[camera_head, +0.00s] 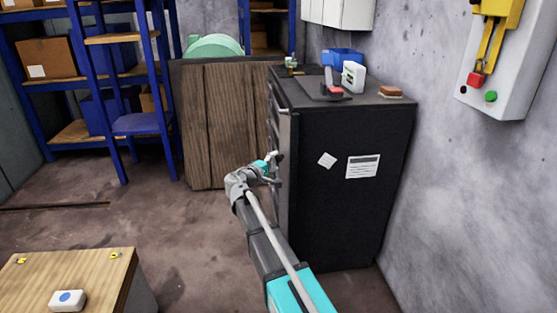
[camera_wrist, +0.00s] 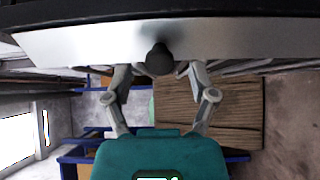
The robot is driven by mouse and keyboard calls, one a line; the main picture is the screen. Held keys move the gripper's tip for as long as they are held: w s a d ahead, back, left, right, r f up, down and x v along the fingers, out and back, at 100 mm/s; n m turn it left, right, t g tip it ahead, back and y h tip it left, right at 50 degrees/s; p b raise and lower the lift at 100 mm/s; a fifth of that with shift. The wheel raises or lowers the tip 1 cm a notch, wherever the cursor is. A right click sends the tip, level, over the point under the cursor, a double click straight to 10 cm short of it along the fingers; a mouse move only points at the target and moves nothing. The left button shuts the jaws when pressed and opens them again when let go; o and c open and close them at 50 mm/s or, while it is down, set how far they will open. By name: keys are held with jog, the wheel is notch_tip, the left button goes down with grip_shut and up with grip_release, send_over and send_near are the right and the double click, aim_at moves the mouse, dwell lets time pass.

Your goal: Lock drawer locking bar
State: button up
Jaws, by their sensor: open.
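A dark cabinet (camera_head: 340,190) stands against the right wall in the head view, its narrow drawer side facing left and seen nearly edge-on. In the wrist view, a light grey metal bar (camera_wrist: 90,43) runs across the top, with a round dark knob (camera_wrist: 160,60) on it; I take this to be the locking bar. My gripper (camera_wrist: 159,75) is open, one finger on each side of the knob. I cannot tell whether either finger touches it. In the head view my gripper (camera_head: 274,164) is at the drawer side, around mid-height. The bar cannot be made out clearly there.
On the cabinet lie a blue bin (camera_head: 343,56), a white container (camera_head: 353,76), a red-ended tool (camera_head: 334,91) and a brush-like block (camera_head: 390,92). A wooden panel (camera_head: 215,125) and blue shelves (camera_head: 146,123) stand behind. A wooden table (camera_head: 95,270) is front left; floor between is clear.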

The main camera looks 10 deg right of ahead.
jog(key=shift+x, duration=1.25)
jog(key=shift+c, duration=0.3)
grip_shut()
